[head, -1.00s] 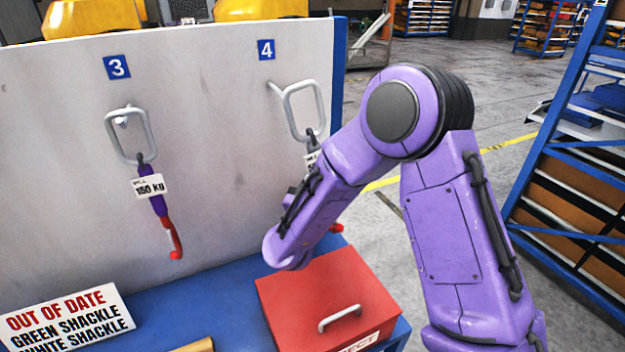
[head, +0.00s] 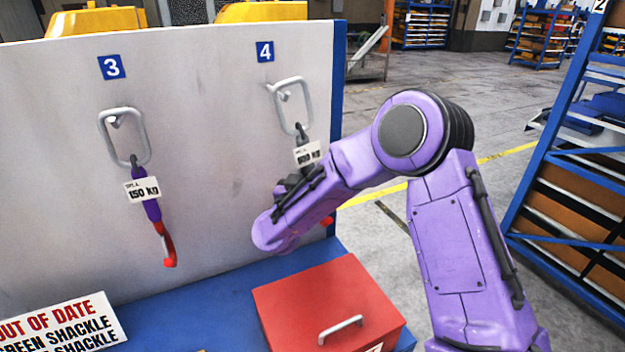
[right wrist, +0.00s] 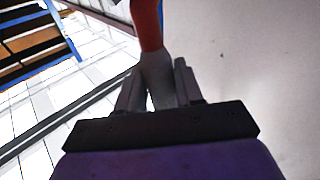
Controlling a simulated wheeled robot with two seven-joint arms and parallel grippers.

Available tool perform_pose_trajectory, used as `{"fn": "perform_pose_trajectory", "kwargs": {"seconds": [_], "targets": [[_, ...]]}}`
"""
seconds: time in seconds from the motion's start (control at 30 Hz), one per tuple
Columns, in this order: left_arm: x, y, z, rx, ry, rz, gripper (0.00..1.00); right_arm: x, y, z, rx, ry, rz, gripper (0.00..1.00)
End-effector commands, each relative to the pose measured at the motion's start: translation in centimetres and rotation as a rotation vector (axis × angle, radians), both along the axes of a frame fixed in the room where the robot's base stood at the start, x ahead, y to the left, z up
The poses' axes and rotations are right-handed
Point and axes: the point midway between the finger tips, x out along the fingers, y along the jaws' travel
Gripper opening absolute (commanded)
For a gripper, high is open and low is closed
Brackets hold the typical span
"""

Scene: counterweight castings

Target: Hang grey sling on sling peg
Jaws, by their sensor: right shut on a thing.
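The grey sling (right wrist: 158,75) is between the fingers of my right gripper (right wrist: 157,88) in the right wrist view, with a red part beyond it. In the head view its metal ring (head: 303,118) is at the peg (head: 275,91) under number 4. The peg tip appears within the ring's opening; I cannot tell whether the ring rests on it. A white tag (head: 307,153) hangs below the ring. My right gripper (head: 293,186) is shut on the sling below the tag, largely hidden by my forearm. A red end shows past the arm. My left gripper is out of view.
A purple sling (head: 152,209) with a 150 kg tag hangs by its ring at number 3. A red box (head: 325,300) with a handle stands on the blue bench (head: 190,313) below. An out-of-date sign (head: 60,325) is at lower left. A blue rack stands at right.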

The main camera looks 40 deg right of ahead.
Motion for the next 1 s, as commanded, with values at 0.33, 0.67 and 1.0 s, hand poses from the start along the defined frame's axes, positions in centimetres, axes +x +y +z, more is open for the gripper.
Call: {"fn": "perform_pose_trajectory", "kwargs": {"seconds": [0.33, 0.67, 1.0], "targets": [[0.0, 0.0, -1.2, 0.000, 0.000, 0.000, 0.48, 2.1, -0.5, -0.1, 0.001, -0.007, 0.000, 0.00], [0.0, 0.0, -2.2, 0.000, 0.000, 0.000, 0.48, 4.1, -0.9, -0.2, 0.000, -0.006, 0.000, 0.00], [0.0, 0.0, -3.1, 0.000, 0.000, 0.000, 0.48, 5.6, -1.3, -1.2, -0.003, -0.004, 0.001, 0.00]]}}
